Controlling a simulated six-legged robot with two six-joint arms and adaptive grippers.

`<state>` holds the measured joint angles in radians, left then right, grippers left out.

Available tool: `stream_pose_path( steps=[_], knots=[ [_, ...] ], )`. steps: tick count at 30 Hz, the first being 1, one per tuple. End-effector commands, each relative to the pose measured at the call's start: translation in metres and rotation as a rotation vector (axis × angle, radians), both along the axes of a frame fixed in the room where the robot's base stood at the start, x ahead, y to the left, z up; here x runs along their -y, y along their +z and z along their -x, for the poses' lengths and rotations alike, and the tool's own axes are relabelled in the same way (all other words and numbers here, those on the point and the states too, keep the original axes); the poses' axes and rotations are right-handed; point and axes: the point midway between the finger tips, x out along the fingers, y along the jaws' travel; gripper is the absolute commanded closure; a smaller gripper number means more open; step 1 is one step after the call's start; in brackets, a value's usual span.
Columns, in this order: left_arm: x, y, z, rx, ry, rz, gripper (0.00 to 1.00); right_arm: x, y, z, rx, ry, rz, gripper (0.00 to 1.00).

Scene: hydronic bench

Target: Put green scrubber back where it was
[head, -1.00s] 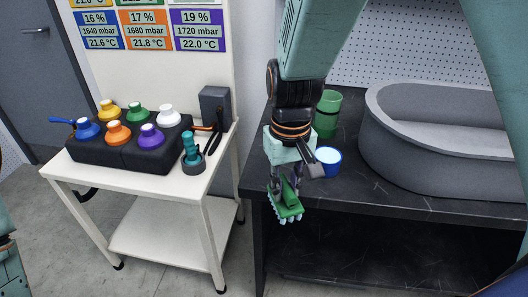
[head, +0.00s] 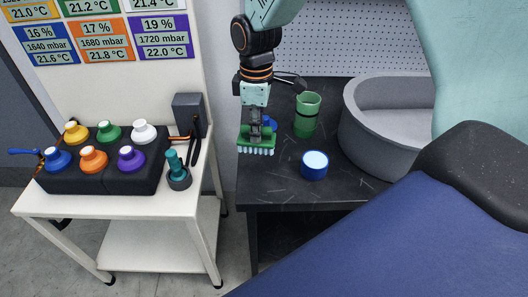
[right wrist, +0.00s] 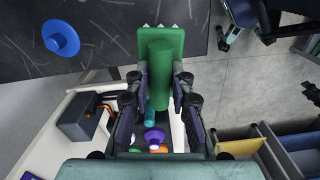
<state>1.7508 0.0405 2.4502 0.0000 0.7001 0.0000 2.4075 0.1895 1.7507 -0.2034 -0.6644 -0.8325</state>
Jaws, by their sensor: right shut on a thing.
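The green scrubber (head: 256,141) has a green block with pale bristles pointing down. My right gripper (head: 256,124) is shut on it and holds it bristles-down at the left end of the dark bench. I cannot tell whether the bristles touch the bench top. In the right wrist view, the scrubber (right wrist: 162,60) shows between the two fingers, its green handle lying along them. My left gripper is not in view.
A blue knobbed piece (head: 271,124) sits just behind the scrubber. A white cart (head: 120,206) with coloured knobs stands left, across a gap.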

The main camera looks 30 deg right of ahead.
Motion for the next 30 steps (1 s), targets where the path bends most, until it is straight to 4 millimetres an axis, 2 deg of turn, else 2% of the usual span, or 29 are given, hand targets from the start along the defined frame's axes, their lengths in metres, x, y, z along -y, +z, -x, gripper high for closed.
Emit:
stream_pose_path(
  steps=[1, 7, 15, 23, 30],
  knots=[
    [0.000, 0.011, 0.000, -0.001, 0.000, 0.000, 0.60, 0.011, 0.007, -0.002, 0.000, 0.041, 0.001, 1.00],
    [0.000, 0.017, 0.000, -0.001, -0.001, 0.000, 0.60, 0.033, 0.006, -0.005, 0.002, 0.147, 0.016, 1.00],
    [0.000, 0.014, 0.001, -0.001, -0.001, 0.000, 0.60, 0.033, -0.041, -0.007, 0.000, 0.156, 0.019, 1.00],
    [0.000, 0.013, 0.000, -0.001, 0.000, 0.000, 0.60, 0.032, -0.061, -0.010, 0.002, 0.156, 0.018, 1.00],
    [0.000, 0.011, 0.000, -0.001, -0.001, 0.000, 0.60, 0.031, -0.091, -0.011, 0.003, 0.155, 0.018, 1.00]
  ],
)
